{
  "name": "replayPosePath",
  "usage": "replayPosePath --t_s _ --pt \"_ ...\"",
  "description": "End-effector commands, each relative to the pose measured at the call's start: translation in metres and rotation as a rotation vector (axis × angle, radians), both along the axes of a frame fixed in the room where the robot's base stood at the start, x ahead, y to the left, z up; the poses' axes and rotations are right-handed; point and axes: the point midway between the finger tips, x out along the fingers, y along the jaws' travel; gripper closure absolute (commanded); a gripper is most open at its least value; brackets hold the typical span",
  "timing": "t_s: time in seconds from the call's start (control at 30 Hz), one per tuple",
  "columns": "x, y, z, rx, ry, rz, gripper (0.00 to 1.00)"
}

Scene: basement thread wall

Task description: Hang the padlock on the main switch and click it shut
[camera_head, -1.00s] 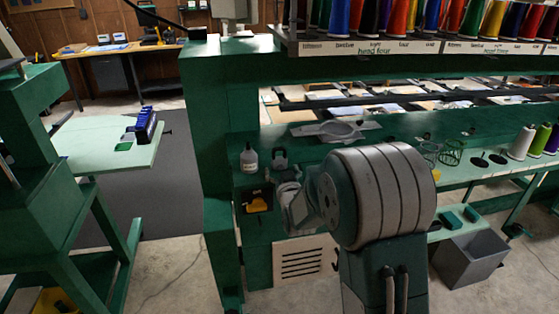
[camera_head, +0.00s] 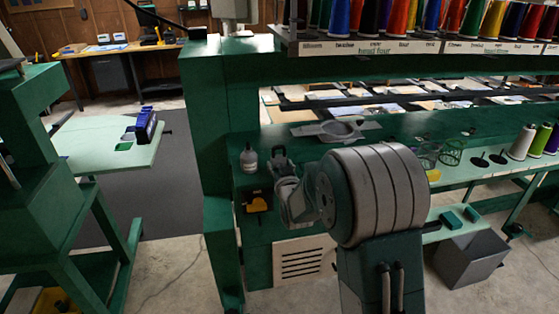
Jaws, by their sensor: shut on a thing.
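My gripper (camera_head: 281,166) is small and foreshortened above my wrist, at the ledge's left part. It is shut on a small dark grey thing, which appears to be the padlock (camera_head: 279,153). The padlock is above and to the right of the switch, apart from it. Its shackle is too small to read as open or closed.
A small white bottle (camera_head: 249,158) stands just left of my gripper. A grey bracket with a ring (camera_head: 340,130) lies on the ledge behind. Wire cups (camera_head: 450,152) and thread cones (camera_head: 521,142) are to the right. A grey bin (camera_head: 470,258) stands on the floor.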

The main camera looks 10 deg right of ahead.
Motion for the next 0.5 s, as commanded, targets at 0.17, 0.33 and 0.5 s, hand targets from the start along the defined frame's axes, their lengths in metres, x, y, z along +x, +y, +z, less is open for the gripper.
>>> replayPosePath --t_s 0.17,0.33,0.5 --pt "0.0 0.0 0.014 0.0 -0.004 0.0 0.83" --pt "0.0 0.0 0.026 0.0 -0.005 0.0 0.83" --pt "0.0 0.0 0.038 0.0 -0.005 0.0 0.83"
